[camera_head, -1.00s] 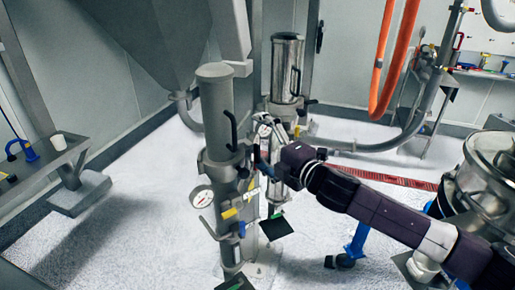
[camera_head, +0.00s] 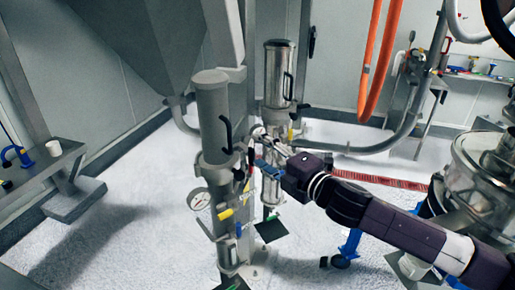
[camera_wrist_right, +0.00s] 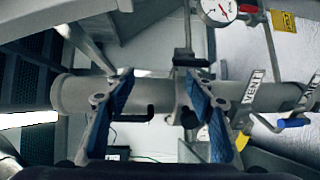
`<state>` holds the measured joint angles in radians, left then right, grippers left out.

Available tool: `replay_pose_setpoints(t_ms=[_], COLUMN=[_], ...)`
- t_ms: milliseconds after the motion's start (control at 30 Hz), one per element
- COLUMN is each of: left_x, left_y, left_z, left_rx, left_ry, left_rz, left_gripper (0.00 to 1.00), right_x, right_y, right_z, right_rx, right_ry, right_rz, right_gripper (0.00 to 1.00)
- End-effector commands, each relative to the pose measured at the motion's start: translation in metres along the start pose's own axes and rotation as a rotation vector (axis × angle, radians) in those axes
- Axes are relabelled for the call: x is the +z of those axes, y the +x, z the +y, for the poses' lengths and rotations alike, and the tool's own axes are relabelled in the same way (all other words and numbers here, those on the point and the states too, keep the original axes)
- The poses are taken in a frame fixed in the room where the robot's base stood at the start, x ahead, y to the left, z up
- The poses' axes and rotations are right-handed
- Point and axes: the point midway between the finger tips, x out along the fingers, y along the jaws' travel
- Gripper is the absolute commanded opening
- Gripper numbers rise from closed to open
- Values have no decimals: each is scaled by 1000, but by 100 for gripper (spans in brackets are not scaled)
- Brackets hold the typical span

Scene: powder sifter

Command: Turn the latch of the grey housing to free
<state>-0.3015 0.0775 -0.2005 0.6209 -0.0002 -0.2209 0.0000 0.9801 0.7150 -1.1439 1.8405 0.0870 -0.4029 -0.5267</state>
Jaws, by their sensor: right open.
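The grey housing (camera_head: 213,110) is an upright cylinder on a post left of centre in the head view. It runs sideways across the right wrist view (camera_wrist_right: 78,93). A black bent handle (camera_head: 226,135) stands out from its side and also shows in the wrist view (camera_wrist_right: 138,112). A dark knob (camera_head: 239,174) sits lower, near the flange; I cannot tell which part is the latch. My right gripper (camera_head: 259,143) is open beside the housing, on its right. In the wrist view its blue-padded fingers (camera_wrist_right: 157,78) straddle the bent handle, with no clear contact.
A side table (camera_head: 45,165) is at left, and a glass-lidded vessel (camera_head: 480,160) at right. Floor at left is mostly clear.

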Motion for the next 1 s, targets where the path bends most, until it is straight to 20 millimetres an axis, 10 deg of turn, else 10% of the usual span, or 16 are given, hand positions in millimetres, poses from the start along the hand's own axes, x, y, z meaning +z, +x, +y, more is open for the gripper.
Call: replay_pose_setpoints(t_ms=[1000], left_x=[-2], left_y=[-2], left_z=[3], left_rx=[3], left_ry=[-2], left_rz=[2], left_gripper=[0], right_x=[1], right_y=[-50], right_z=[-12], right_rx=[-11], right_ry=[3], right_rz=[-3], right_gripper=[49])
